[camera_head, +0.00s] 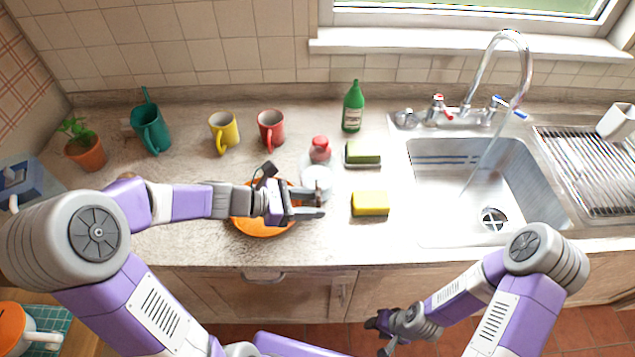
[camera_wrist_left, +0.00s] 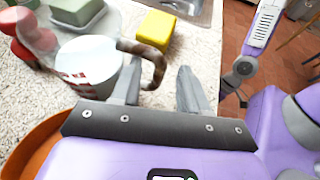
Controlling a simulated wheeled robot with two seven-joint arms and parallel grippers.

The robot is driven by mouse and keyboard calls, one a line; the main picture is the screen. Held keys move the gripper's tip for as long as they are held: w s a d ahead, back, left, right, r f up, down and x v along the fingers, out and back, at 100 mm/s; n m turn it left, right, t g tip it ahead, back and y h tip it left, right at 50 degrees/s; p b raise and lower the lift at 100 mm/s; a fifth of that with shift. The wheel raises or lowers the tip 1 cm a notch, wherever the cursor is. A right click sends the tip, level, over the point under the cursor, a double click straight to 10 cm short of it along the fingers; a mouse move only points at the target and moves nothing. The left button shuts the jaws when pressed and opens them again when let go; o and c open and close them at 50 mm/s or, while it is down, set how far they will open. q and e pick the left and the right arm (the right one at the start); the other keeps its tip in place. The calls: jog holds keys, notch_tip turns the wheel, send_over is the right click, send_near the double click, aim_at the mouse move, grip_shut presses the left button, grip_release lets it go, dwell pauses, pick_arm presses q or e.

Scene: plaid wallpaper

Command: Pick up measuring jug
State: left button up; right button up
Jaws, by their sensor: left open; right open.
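The measuring jug (camera_head: 317,181) stands on the counter, clear with a white look inside. In the left wrist view the jug (camera_wrist_left: 92,66) shows red markings and a brown curved handle (camera_wrist_left: 157,62). My left gripper (camera_head: 322,203) is open at the jug's near side, over the counter. In the left wrist view the handle's end lies between the open fingers of the left gripper (camera_wrist_left: 160,82); I cannot tell whether they touch it. My right gripper (camera_head: 379,338) is open and empty, low in front of the cabinets, away from the jug.
An orange bowl (camera_head: 262,230) lies under my left gripper. A red-topped bottle (camera_head: 320,150) stands just behind the jug. Mugs (camera_head: 223,131) stand behind left.

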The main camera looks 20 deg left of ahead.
pick_arm(q)
grip_shut()
jog(key=shift+r, duration=0.15)
dwell(0.4)
